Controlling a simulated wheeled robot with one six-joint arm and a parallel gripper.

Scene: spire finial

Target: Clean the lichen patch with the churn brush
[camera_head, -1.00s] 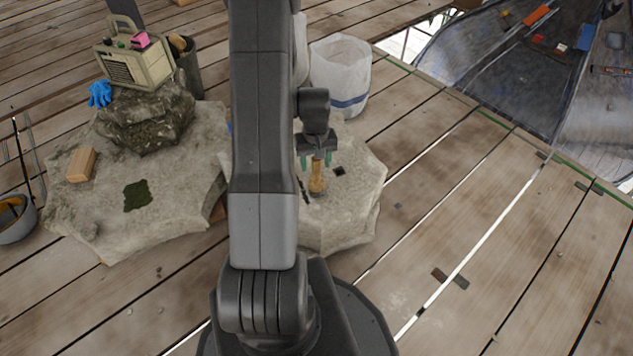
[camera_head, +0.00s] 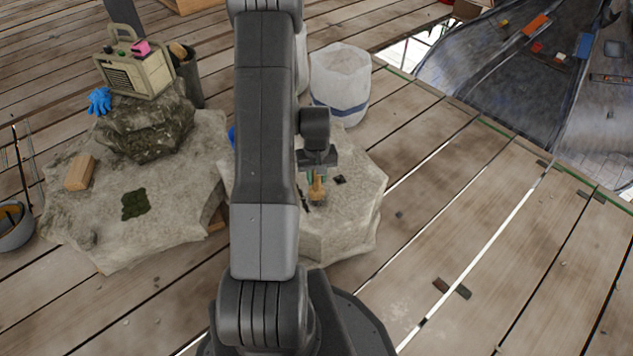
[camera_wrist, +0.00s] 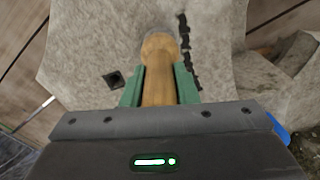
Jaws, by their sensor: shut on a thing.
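The churn brush (camera_head: 317,190) has a tan wooden handle and stands over the right-hand pale stone block (camera_head: 350,215). My gripper (camera_head: 317,178) points down and is shut on the handle. In the wrist view, the green fingers press both sides of the wooden handle (camera_wrist: 158,80), whose far end leads to a greyish part. The bristles are not clear, and I cannot tell whether the brush still rests on the stone. The lichen patch (camera_head: 135,203) is a dark green area on top of the left stone slab (camera_head: 90,225), well left of my gripper.
A tan wooden block (camera_head: 80,172) lies on the left slab. Behind it, a mossy rock (camera_head: 150,125) bears a beige radio-like box (camera_head: 138,68) and a blue glove (camera_head: 99,101). A grey bucket (camera_head: 14,225) is far left.

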